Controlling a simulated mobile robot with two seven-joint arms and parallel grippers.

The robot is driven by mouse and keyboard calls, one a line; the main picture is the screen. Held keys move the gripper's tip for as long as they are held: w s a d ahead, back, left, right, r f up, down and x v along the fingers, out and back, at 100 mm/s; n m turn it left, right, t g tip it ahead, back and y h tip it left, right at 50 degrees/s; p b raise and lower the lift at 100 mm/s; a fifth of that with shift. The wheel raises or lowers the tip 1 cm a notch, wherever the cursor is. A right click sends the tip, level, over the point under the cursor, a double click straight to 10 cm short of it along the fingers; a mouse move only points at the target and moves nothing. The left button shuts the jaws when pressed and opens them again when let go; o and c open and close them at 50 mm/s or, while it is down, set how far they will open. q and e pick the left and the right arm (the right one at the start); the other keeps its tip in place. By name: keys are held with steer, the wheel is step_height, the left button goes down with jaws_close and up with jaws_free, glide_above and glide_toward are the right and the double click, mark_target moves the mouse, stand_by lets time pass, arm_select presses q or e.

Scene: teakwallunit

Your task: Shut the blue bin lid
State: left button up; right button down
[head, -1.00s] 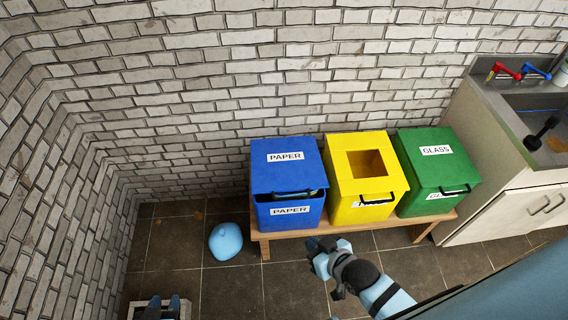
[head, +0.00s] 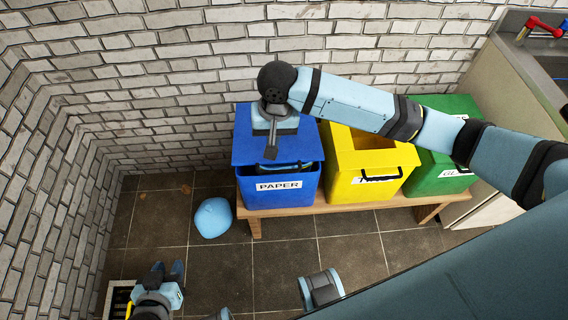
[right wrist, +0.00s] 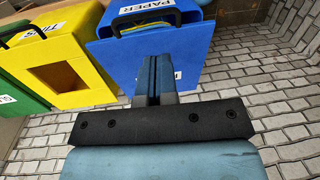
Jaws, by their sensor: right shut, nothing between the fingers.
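The blue bin (head: 272,190) stands at the left end of the bench, its front labelled PAPER. Its blue lid (head: 255,148) is slightly raised at the front, with a dark gap under its front edge. In the right wrist view the lid (right wrist: 195,52) lies below the fingers, which hide part of its label. My right gripper (head: 270,155) is shut and empty, over the front part of the lid; I cannot tell whether it touches. It also shows in the right wrist view (right wrist: 155,62). My left gripper (head: 168,270) is open and empty, low at the left.
A yellow bin (head: 350,190) and a green bin (head: 425,182) stand right of the blue one on a wooden bench (head: 335,207). A light blue rounded object (head: 213,218) lies on the floor. A brick wall is behind; a sink counter is at the right.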

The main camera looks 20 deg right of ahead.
steer(key=d+h, duration=0.1)
steer(key=d, duration=0.1)
steer(key=b, duration=0.2)
glide_toward(280, 170)
steer(key=shift+m, duration=0.3)
step_height(280, 170, down, 7)
steer(key=shift+w+r, duration=0.1)
steer(key=shift+r, duration=0.05)
steer(key=shift+f, duration=0.3)
